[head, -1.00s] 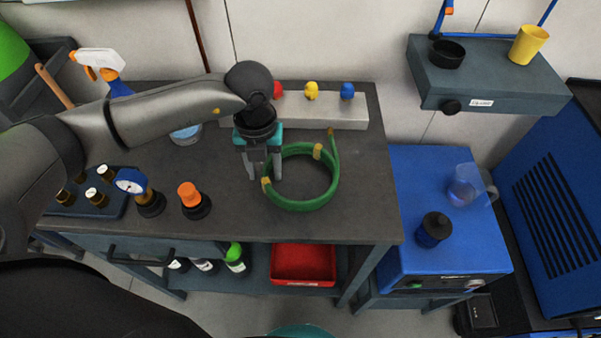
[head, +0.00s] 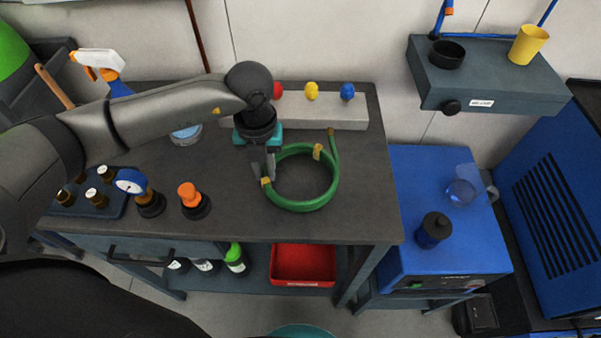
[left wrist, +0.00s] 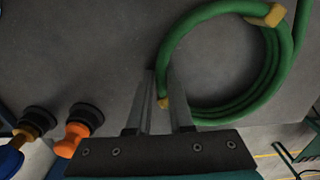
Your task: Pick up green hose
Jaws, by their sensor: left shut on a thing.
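The green hose (head: 307,206) lies coiled in a ring on the dark workbench top, with tan bands and a brass-coloured end. It also shows in the left wrist view (left wrist: 170,43). My left gripper (head: 267,178) points down at the left side of the coil, shut on the hose near a tan band. In the left wrist view my gripper's fingers (left wrist: 163,98) are close together, with the tan band between them. The coil appears to rest on the bench still. My right gripper is not in view.
An orange-topped fitting (head: 191,196) and a blue gauge (head: 131,182) stand left of the hose. A grey block (head: 340,110) with red, yellow and blue knobs sits behind it. A blue machine (head: 440,190) stands right of the bench. The bench front is clear.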

